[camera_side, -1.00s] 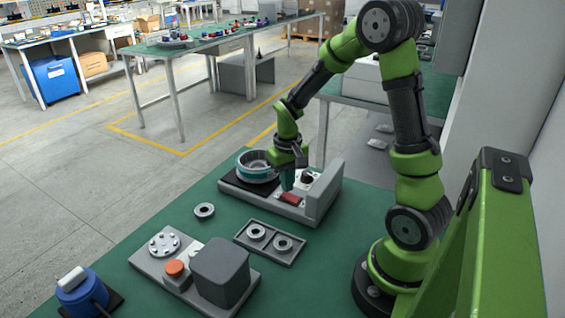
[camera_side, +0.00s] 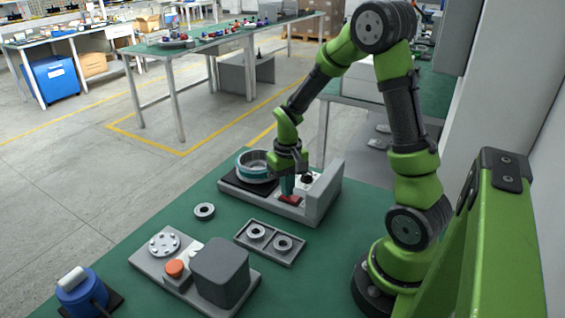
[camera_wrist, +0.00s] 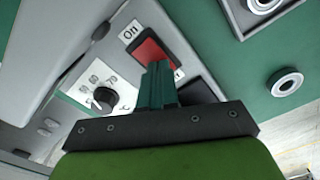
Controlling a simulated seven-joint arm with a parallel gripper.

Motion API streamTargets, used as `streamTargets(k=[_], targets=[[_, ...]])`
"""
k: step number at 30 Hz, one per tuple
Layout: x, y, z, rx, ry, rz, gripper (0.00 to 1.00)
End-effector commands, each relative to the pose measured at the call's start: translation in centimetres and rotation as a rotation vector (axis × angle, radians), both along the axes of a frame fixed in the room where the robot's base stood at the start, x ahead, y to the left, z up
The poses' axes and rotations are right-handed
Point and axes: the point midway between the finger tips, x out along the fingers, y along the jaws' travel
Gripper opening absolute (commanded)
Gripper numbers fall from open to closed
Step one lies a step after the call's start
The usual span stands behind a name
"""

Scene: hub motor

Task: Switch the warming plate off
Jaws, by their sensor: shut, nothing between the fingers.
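The warming plate unit (camera_side: 324,198) is a grey base at the far edge of the green table. A teal-rimmed metal ring (camera_side: 254,168) sits on its dark plate. Its red rocker switch (camera_wrist: 150,52) has an "On" label beside one end; in the side view the switch (camera_side: 289,199) is partly covered. A black dial (camera_wrist: 104,98) with a number scale is beside it. My gripper (camera_wrist: 157,68) is shut and empty, its teal fingertips at the switch's end away from "On". In the side view my gripper (camera_side: 287,190) points down there. I cannot tell whether the tips touch the switch.
A tray with two rings (camera_side: 270,242) and a loose ring (camera_side: 204,211) lie in front of the unit. A fixture with an orange button (camera_side: 176,268) and a grey block (camera_side: 224,274) stands nearer. The unit's raised wall (camera_side: 326,190) is right of my gripper.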

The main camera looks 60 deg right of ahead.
Motion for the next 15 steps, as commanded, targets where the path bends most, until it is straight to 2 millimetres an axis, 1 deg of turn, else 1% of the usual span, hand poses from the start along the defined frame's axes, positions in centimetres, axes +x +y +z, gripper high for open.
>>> streamTargets(k=[5,8,15], targets=[[-0.1,0.0,-0.3,0.001,0.002,-0.001,0.00],[0.0,0.0,-0.2,0.001,0.001,-0.001,0.00],[0.0,0.0,1.6,-0.001,-0.002,-0.001,0.00]])
